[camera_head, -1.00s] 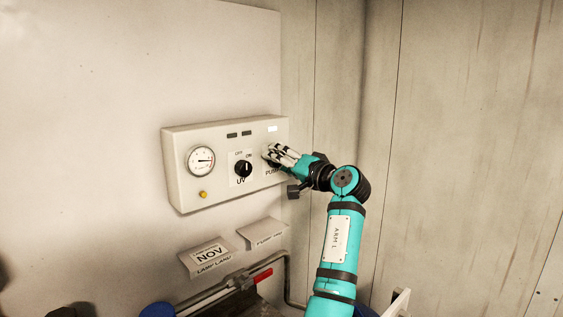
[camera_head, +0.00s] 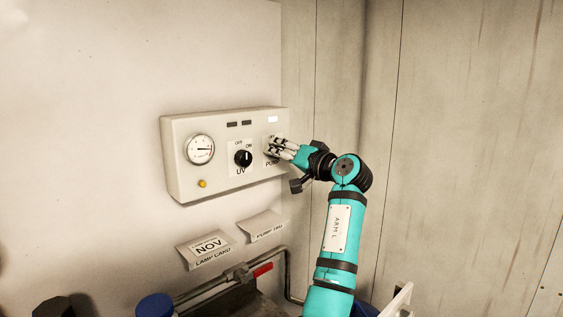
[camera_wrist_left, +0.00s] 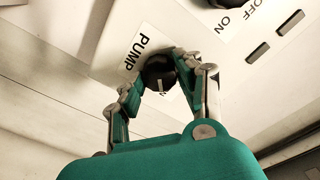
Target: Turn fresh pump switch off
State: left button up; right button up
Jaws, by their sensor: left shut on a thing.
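The pump switch is a round black knob (camera_wrist_left: 160,73) with a pale pointer line, on a white plate marked PUMP (camera_wrist_left: 137,52), in the left wrist view. My left gripper (camera_wrist_left: 158,80) is shut on this knob, one finger on each side. In the head view my left gripper (camera_head: 273,147) is at the right end of the white control box (camera_head: 220,178), and its fingers hide the knob and most of its plate. The pump's OFF and ON marks are not readable. A lamp (camera_head: 272,119) above the switch is lit white. My right gripper is not in view.
The black UV knob (camera_head: 243,158) is just left of my left gripper. Cards (camera_head: 267,227) and a pipe with a red handle (camera_head: 262,270) are below. The wall to the right is bare.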

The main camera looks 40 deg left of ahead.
pick_arm(q)
jog(key=n+b, duration=0.4)
jog(key=shift+f+n, duration=0.25)
jog(key=shift+n, duration=0.05)
jog(key=n+b, duration=0.2)
jog(key=shift+n, duration=0.3)
jog(key=shift+r+n+g+b, duration=0.15)
jog(key=shift+n+b, duration=0.15)
jog(key=shift+n, duration=0.35)
jog(key=shift+n+g+b, duration=0.15)
jog(key=shift+n+b, duration=0.15)
jog(key=shift+n, duration=0.35)
jog(key=o, duration=1.1)
jog(key=shift+o, duration=0.2)
jog(key=shift+d, duration=0.1)
jog(key=s+d, duration=0.1)
jog(key=d, duration=1)
jog(key=shift+s+d+f, duration=0.15)
jog(key=shift+d+f, duration=0.1)
jog(key=shift+d, duration=0.15)
